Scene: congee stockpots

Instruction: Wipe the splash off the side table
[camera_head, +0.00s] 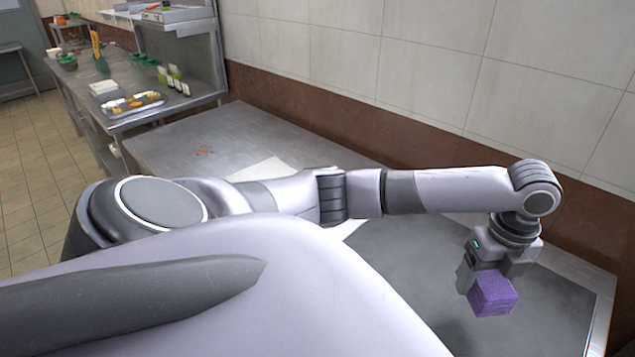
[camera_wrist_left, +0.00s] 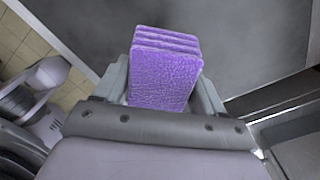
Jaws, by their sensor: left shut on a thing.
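My left gripper (camera_head: 487,280) is shut on a purple sponge-like block (camera_head: 493,296) above the right part of the metal side table (camera_head: 400,285). In the left wrist view the purple block (camera_wrist_left: 163,75) sits between the two fingers, with grey table surface (camera_wrist_left: 240,45) beyond it. I cannot tell whether the block touches the table. No splash is clear on the visible grey surface. My left arm hides part of the table. My right gripper is not in view.
A white sheet or board (camera_head: 262,172) lies on the table, partly behind my arm. A tiled wall (camera_head: 420,60) runs along the back. A counter holds a food tray (camera_head: 133,104).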

